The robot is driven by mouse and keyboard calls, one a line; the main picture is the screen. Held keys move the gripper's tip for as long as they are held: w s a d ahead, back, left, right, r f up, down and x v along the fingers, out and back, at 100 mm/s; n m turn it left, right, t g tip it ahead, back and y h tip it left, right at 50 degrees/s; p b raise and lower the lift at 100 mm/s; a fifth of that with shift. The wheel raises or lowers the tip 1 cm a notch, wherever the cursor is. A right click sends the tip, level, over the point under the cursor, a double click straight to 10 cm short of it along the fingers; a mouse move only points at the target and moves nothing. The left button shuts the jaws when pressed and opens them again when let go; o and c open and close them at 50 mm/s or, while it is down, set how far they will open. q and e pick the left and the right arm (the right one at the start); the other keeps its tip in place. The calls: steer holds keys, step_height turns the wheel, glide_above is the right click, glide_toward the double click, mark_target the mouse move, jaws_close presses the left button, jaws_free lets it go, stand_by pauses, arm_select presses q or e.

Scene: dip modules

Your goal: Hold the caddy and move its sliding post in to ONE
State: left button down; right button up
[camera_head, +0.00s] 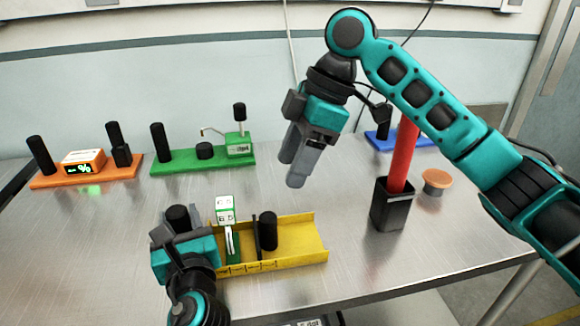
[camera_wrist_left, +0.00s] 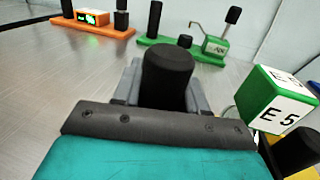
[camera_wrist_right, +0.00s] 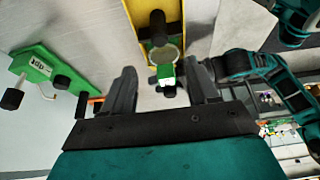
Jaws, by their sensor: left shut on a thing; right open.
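The yellow caddy (camera_head: 312,245) lies on the metal table, with markings along its front edge. A black post (camera_head: 268,231) stands in it beside a thin dark upright piece (camera_head: 257,240). A green-and-white lettered block (camera_head: 225,208) stands left of these. My left gripper (camera_head: 178,222) is shut on the black post (camera_wrist_left: 168,72) at the caddy's left end. My right gripper (camera_head: 293,172) is open and empty, above and behind the caddy. In the right wrist view the caddy (camera_wrist_right: 178,12) and its free black post (camera_wrist_right: 158,28) show beyond the open fingers.
A green module (camera_head: 175,168) and an orange module (camera_head: 50,181) stand at the back left. A black cup (camera_head: 391,212) with a red bar (camera_head: 404,155) and an orange-topped round piece (camera_head: 437,178) stand right of the caddy. A blue module (camera_head: 425,141) is behind them.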

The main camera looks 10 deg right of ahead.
mark_target(266, 231)
steer(key=shift+c, duration=0.2)
steer(key=shift+c, duration=0.9)
steer(key=shift+s+d+f+m, duration=0.1)
steer(key=shift+d+f+m, duration=0.4)
steer(key=shift+m, duration=0.5)
steer(key=shift+c, duration=1.4)
steer(key=d+m+t, duration=0.1)
steer(key=d+m, duration=0.1)
steer(key=m, duration=0.1)
steer(key=s+d+f+m+t+y, duration=0.1)
steer(key=d+m, duration=0.1)
steer(key=m, duration=0.2)
steer(key=d+m+y, duration=0.1)
steer(key=d+m, duration=0.2)
steer(key=shift+s+f+m+t, duration=0.15)
steer(key=shift+f+m+t, duration=0.15)
steer(key=shift+f+t, duration=0.1)
jaws_close()
steer(key=shift+m, duration=0.8)
steer(key=x, duration=0.9)
steer(key=shift+d+f, duration=0.15)
steer(key=shift+f, duration=0.15)
steer(key=a, duration=0.2)
steer(key=shift+s+a, duration=0.1)
steer(key=shift+a, duration=0.15)
steer(key=shift+s+a, duration=0.2)
steer(key=shift+a, duration=0.5)
